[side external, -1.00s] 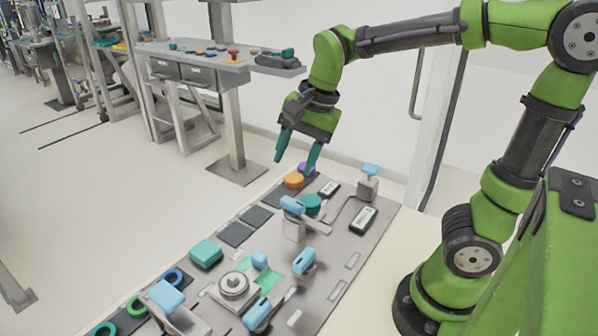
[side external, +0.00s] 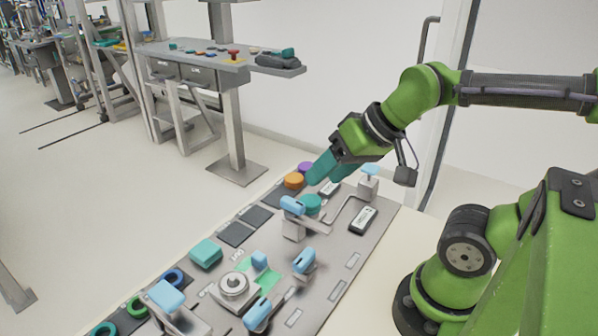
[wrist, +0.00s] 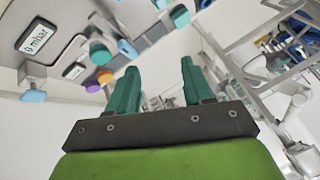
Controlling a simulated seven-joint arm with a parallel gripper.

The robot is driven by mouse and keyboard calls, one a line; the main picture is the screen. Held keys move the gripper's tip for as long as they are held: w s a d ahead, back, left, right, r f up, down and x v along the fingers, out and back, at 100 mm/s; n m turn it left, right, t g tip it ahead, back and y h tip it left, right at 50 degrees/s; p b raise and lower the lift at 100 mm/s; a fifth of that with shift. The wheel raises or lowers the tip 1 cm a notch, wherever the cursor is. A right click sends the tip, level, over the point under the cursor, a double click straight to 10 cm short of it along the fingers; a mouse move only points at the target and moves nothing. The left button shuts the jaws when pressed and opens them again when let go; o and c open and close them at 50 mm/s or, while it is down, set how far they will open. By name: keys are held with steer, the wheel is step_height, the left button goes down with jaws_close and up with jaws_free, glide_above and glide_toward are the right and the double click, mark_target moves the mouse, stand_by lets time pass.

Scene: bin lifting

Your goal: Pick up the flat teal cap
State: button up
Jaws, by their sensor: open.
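A round, flat-topped teal cap (side external: 310,204) sits on the grey panel, just behind a light-blue lever handle. A teal cap, seemingly the same one, shows in the wrist view (wrist: 99,53) left of my fingers. My gripper (side external: 322,180) has teal fingers and is open and empty. It points down and to the left, just above and behind the round cap in the side view, close to the orange cap. Its fingers are spread apart in the wrist view (wrist: 159,64). A blockier teal piece (side external: 205,253) lies farther left on the panel.
An orange cap (side external: 293,180) and a purple cap (side external: 306,168) stand at the panel's far end. Light-blue levers (side external: 304,260) rise from the panel near the caps and toward the front. A small display (side external: 363,220) lies right of the round cap. Dark flat pads (side external: 235,234) lie left.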

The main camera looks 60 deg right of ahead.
steer(key=shift+o, duration=0.2)
stand_by(0.3)
steer(key=o, duration=0.4)
steer(key=n+g+h, duration=0.2)
steer(key=g, duration=0.5)
glide_above(311, 201)
step_height(311, 201, down, 4)
step_height(311, 201, down, 16)
steer(key=shift+d, duration=0.1)
